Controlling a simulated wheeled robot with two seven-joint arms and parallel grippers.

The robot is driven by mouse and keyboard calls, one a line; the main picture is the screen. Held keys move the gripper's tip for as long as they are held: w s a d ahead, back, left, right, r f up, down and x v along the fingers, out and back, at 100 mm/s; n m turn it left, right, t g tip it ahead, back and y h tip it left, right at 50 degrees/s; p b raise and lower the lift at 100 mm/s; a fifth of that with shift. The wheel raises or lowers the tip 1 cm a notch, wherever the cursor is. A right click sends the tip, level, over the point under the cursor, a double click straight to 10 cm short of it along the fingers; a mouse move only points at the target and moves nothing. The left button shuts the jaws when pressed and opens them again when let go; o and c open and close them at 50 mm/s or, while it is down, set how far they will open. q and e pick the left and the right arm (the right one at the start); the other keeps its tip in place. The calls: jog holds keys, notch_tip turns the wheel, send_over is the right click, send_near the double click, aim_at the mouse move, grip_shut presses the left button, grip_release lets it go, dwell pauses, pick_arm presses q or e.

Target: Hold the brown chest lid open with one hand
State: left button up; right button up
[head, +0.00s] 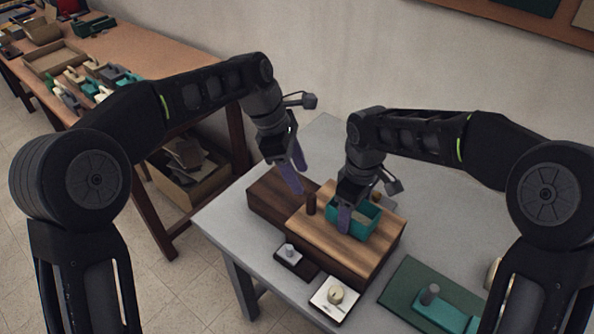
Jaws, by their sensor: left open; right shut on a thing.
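A brown wooden chest (370,252) stands on the grey table, with a lighter striped top and darker sides. My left gripper (292,172) is open and empty, above the dark block and close to the knob. The box's underside is hidden.
In front of the chest are a dark base with a grey knob (290,252) and a white plate with a cream knob (336,295). A green board (414,284) with a teal piece lies at the right. The grey table (222,215) is bare at its left corner.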

aim_at(308, 194)
pick_arm(q)
jog(key=x, duration=1)
jog(key=shift+f, duration=0.1)
jog(key=shift+c, duration=0.2)
grip_shut()
jog(key=shift+a, duration=0.1)
dwell(0.9)
jog(key=shift+w+a, duration=1.55)
jog(key=shift+a, duration=0.5)
jog(key=shift+w+a, duration=1.6)
jog(key=shift+a, duration=0.45)
jog(key=shift+w+a, duration=1.55)
jog(key=shift+a, duration=0.5)
